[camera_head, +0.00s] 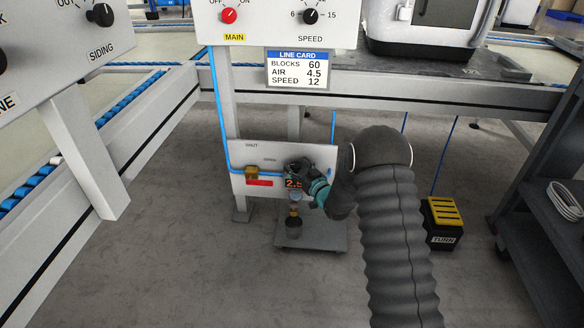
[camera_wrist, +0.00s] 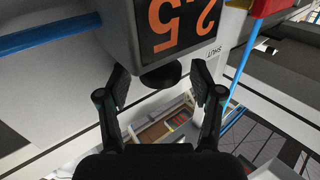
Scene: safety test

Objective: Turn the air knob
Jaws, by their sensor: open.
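The air unit is a grey box with an orange display (camera_head: 293,183) reading 2.5, mounted low on a pale panel (camera_head: 322,156). The same box fills the top of the wrist view (camera_wrist: 180,28), its digits upside down. The black air knob (camera_wrist: 160,74) sticks out of the box's near side in the wrist view. My gripper (camera_wrist: 161,90) is open, one finger on each side of the knob. I see gaps, and no clear contact. In the head view my gripper and wrist hide the knob. A line card (camera_head: 298,72) lists AIR 4.5, BLOCKS 60, SPEED 12.
A brass valve (camera_head: 251,173) with a red lever (camera_head: 259,183) and blue hose sits left of the air unit, under SHUT and OPEN marks. A filter bowl (camera_head: 293,222) hangs below. A yellow-topped TURN box (camera_head: 443,222) and dark cart (camera_head: 540,215) stand right.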

